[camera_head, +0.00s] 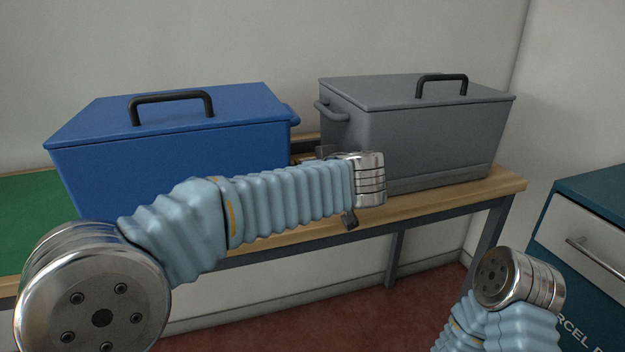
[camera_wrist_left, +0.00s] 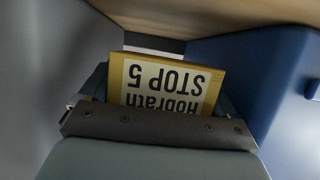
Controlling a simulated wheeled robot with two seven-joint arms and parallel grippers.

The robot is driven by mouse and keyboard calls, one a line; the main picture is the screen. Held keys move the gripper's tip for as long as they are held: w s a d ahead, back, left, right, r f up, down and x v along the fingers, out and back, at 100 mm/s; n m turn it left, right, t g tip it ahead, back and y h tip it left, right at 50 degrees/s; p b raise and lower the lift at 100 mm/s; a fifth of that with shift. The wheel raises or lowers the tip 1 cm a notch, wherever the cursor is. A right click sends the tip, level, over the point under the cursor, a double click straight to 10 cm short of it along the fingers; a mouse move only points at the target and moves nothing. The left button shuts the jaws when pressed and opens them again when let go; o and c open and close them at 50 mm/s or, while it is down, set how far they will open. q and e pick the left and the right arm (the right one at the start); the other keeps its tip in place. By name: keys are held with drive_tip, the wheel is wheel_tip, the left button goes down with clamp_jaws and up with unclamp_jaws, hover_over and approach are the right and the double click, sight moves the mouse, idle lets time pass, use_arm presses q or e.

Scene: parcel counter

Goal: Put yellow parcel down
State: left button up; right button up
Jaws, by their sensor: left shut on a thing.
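The yellow parcel (camera_wrist_left: 200,72) shows in the left wrist view, with a white label reading "Hobrath STOP 5" upside down in the picture. My left gripper (camera_wrist_left: 160,95) is shut on it, with a finger on each side. The parcel's lower part in that picture is hidden behind the gripper body. In the head view my left arm reaches to the gap between the blue box and the grey box; its wrist hides the parcel and most of the gripper. My right arm shows at the lower right, but its gripper is out of view.
A blue lidded box (camera_head: 165,150) stands left of the gap and a grey lidded box (camera_head: 420,140) right of it. Both stand on a wooden bench (camera_head: 510,184). A green surface (camera_head: 25,215) lies at the far left. A teal drawer cabinet (camera_head: 590,215) stands at the right.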

use_arm(q)
drive_tip(key=shift+w+a, duration=0.15)
drive_tip(key=shift+w, duration=0.25)
drive_tip(key=f, duration=0.1)
drive_tip(key=f+b, duration=0.1)
drive_tip(key=f, duration=0.1)
drive_tip(key=shift+w+a+f, duration=0.1)
drive_tip(key=shift+w+f, duration=0.2)
drive_tip(key=shift+w, duration=0.05)
drive_tip(key=o, duration=0.9)
drive_tip(key=shift+f, duration=0.1)
drive_tip(key=shift+c, duration=0.2)
